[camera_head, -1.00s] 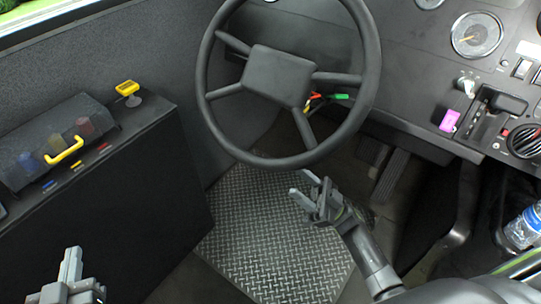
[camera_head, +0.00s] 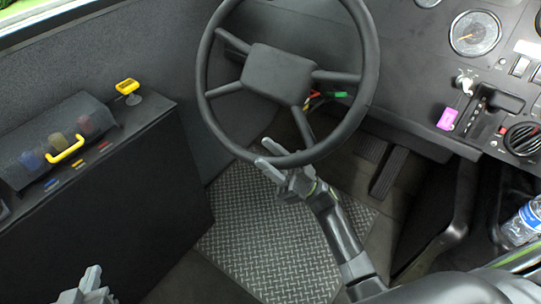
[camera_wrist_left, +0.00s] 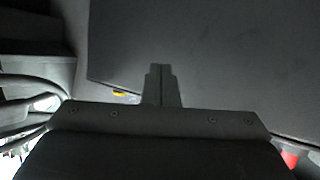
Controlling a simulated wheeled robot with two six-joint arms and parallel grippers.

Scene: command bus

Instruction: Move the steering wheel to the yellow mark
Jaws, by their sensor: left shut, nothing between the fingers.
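The black steering wheel (camera_head: 367,80) has several spokes and fills the upper middle of the head view. My right gripper (camera_head: 268,158) is open at the wheel's lower rim, with its two fingers apart and pointing left. I cannot tell whether either finger touches the rim. My left gripper (camera_head: 91,280) is shut and empty at the lower left, well away from the wheel. Its closed fingers also show in the left wrist view (camera_wrist_left: 161,86). I cannot make out a yellow mark on the wheel's rim.
A dark side console (camera_head: 120,190) at left carries a box with a yellow handle (camera_head: 65,150), small coloured marks and a yellow piece (camera_head: 127,86). Red and green stalk ends (camera_head: 340,95) show behind the wheel. The dashboard (camera_head: 420,50) is at right; pedals (camera_head: 389,172) are below.

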